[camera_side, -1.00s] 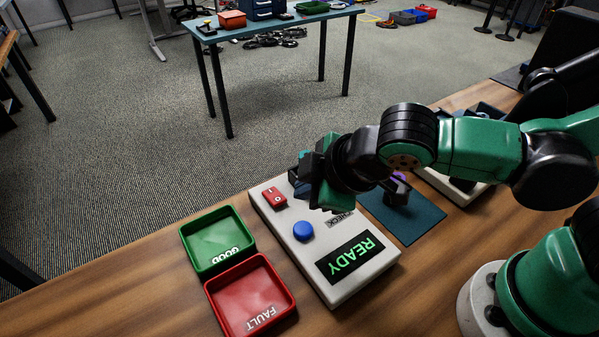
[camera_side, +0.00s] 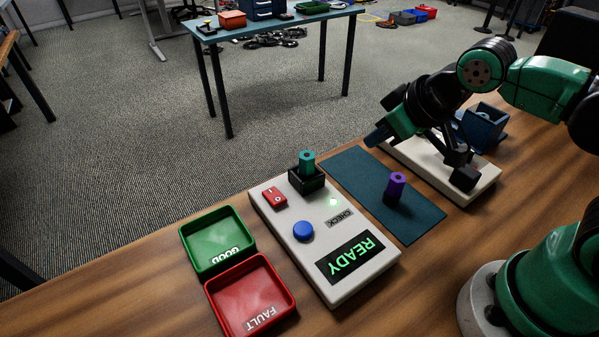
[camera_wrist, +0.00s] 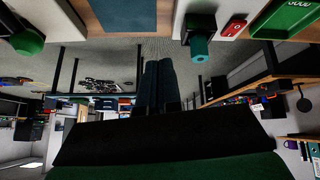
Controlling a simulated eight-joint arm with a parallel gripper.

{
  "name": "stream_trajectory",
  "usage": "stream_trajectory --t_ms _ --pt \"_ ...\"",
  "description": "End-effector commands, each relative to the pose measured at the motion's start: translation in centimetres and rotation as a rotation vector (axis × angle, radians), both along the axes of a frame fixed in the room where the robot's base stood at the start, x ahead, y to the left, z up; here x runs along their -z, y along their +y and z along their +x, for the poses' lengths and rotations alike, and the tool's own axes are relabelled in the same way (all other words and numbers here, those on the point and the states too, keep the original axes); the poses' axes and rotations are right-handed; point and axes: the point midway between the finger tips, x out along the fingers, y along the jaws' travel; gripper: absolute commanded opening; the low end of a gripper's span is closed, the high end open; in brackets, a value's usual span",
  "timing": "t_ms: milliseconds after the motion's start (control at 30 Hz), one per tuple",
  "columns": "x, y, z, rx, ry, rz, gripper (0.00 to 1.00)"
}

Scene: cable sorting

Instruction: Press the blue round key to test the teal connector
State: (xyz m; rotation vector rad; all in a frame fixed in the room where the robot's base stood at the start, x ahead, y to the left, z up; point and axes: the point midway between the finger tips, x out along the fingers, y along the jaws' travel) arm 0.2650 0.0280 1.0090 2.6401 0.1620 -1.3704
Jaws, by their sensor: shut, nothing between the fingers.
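The blue round key (camera_side: 303,231) sits on the white tester box (camera_side: 283,238), unobstructed in the side view. The teal connector (camera_side: 307,162) stands upright in the black socket (camera_side: 306,180) at the tester's far end; it also shows in the wrist view (camera_wrist: 199,47). My gripper (camera_side: 376,136) is shut and empty, raised to the right of the tester, apart from key and connector. Its closed fingers show in the wrist view (camera_wrist: 160,72).
A red switch (camera_side: 274,197) is on the tester. Green GOOD (camera_side: 242,262) and red FAULT (camera_side: 285,290) trays lie to its left. A purple connector (camera_side: 396,187) stands on a dark teal mat (camera_side: 420,225). A white base (camera_side: 478,192) and blue bin (camera_side: 484,128) are farther right.

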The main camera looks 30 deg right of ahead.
Motion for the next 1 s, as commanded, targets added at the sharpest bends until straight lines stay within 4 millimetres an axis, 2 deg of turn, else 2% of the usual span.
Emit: stream_trajectory --t_ms 33,100,200,567,667,767,1000 --pt "-0.2 -1.3 -0.3 0.071 -0.002 0.035 0.0" --pt "-0.4 -2.2 -0.6 0.132 -0.004 0.07 0.0" --pt "-0.6 -2.8 -0.8 0.172 -0.007 0.095 0.0" --pt "-0.8 -2.4 -0.7 0.134 0.009 0.079 0.0" --pt "-1.4 -1.1 -0.3 0.018 0.059 0.026 0.0" --pt "-2.3 1.0 0.2 -0.184 0.141 -0.06 0.0" --pt "-4.2 7.4 0.8 -0.796 0.351 -0.287 0.0"
